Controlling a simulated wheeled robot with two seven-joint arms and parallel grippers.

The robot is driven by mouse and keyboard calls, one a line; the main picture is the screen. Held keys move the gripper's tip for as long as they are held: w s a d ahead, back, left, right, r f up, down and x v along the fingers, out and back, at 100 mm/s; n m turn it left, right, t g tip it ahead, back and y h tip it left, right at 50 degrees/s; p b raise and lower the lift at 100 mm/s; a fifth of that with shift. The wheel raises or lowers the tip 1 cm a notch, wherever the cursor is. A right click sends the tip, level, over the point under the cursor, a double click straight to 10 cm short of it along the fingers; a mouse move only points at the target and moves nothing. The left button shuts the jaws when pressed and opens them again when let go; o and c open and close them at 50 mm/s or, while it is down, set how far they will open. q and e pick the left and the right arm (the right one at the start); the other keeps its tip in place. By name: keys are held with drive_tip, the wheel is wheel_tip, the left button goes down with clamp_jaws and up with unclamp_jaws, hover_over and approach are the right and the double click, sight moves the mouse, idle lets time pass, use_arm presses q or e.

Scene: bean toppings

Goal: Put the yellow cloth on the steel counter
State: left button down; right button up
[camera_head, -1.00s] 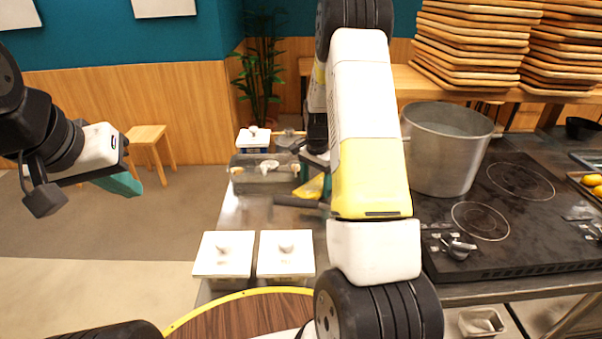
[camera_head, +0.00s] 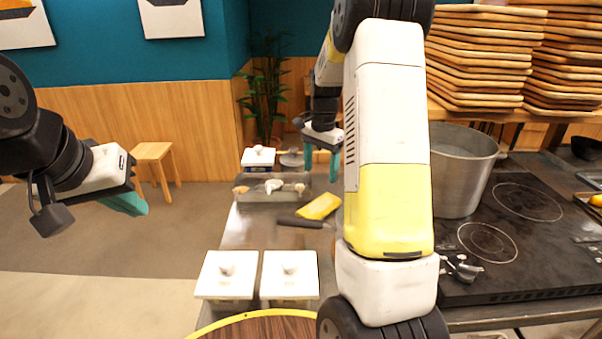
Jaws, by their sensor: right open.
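The yellow cloth (camera_head: 319,206) lies on the steel counter (camera_head: 254,229), just in front of the clear topping tray and beside a dark-handled tool (camera_head: 300,222). My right gripper (camera_head: 322,160) is open and empty, raised above and behind the cloth, apart from it. Its teal fingers point down. My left gripper (camera_head: 124,203) is off to the left over the floor, away from the counter. Its teal finger shows, but the gap between its fingers is hidden. My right arm covers part of the counter's right side.
A clear tray with toppings (camera_head: 272,190) and a white-lidded container (camera_head: 258,157) stand at the back. Two white-lidded containers (camera_head: 227,274) stand in front. A large steel pot (camera_head: 457,170) sits on the black stove (camera_head: 515,245) to the right. Stacked wooden trays (camera_head: 480,60) rise behind.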

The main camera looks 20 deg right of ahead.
drive_tip(key=s+a+r+n+t+y, duration=0.1)
drive_tip(key=s+a+r+n+t, duration=0.2)
drive_tip(key=s+r, duration=0.4)
drive_tip(key=s+a+r+n, duration=0.3)
drive_tip(key=s+a+r, duration=0.1)
drive_tip(key=s+r, duration=0.25)
drive_tip(key=s+a+r+n+t+y, duration=0.1)
drive_tip(key=s+a+n, duration=0.4)
drive_tip(key=s, duration=0.8)
drive_tip(key=shift+s+n+t, duration=0.25)
drive_tip(key=shift+n+t, duration=0.25)
drive_tip(key=shift+t, duration=0.4)
drive_tip(key=shift+d+r, duration=0.1)
